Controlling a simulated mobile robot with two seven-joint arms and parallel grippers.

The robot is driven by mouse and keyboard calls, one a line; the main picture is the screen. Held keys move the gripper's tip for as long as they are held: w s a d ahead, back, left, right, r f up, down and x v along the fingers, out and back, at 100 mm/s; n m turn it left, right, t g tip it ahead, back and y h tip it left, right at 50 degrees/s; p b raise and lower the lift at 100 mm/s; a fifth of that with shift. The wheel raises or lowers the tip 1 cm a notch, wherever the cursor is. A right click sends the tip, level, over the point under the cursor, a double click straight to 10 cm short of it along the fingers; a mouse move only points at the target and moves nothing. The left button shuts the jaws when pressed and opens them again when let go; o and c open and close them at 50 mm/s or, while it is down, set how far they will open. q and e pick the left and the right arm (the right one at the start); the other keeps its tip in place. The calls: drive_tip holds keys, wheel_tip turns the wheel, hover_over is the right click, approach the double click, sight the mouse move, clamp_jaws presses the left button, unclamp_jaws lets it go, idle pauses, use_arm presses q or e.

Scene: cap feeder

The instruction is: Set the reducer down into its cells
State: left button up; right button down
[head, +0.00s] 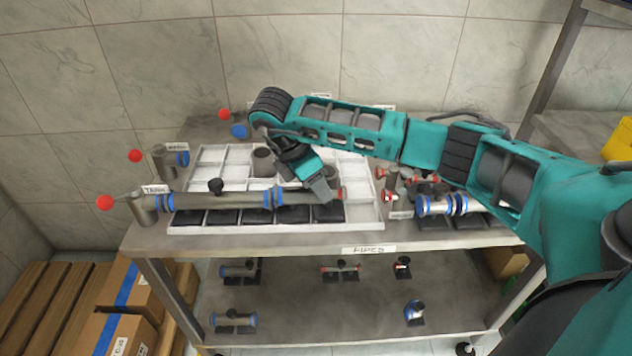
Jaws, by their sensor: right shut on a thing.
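The white tray of square cells (374,221) stands on the table. A row of grey pipe parts (240,199) with blue rings lies along its front cells, over black pads, running right from the valve labelled TRAIN (146,208). My left gripper is out of view.
Pipe fittings with blue and red rings (440,205) stand right of the tray, under my right arm. A second valve (165,162) stands at the back left. A grey cylinder (263,162) stands in a back cell. The lower shelf (290,300) holds several fittings.

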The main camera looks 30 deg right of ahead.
drive_tip(key=shift+f+b, duration=0.3)
drive_tip(key=shift+f, duration=0.15)
drive_tip(key=shift+c, duration=2.4)
unclamp_jaws()
drive_tip(key=p+v, duration=0.3)
drive_tip(key=v, duration=1)
drive_tip(key=shift+p, duration=0.35)
